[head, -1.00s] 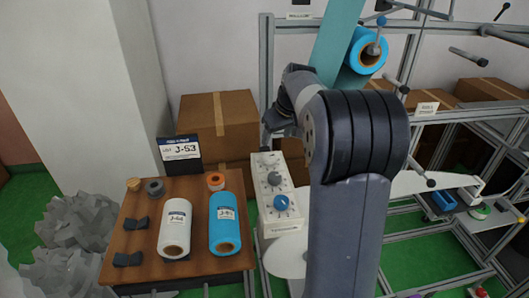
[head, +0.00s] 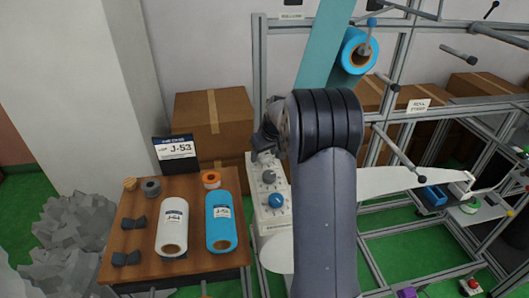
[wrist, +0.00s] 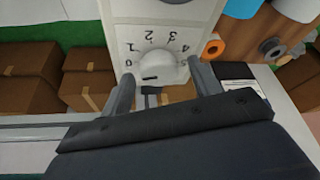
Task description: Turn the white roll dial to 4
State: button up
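The pale dial (wrist: 155,66) shows in the wrist view on a light panel (wrist: 170,10), ringed by numbers 0 to 5. A short dark mark lies low on its left side; which number it points to is unclear. My gripper (wrist: 163,88) is open, its two fingers apart on either side of the dial's near edge; I cannot tell whether they touch it. In the head view my gripper (head: 265,146) is over the top end of the control box (head: 272,222). A grey knob (head: 269,177) and a blue knob (head: 276,201) show below it there; the pale dial is hidden.
Cardboard boxes (head: 213,120) stand behind. A metal frame (head: 258,80) carries a blue roll (head: 349,52) above.

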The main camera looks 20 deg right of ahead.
jog(key=c, duration=1)
jog(key=shift+o, duration=0.2)
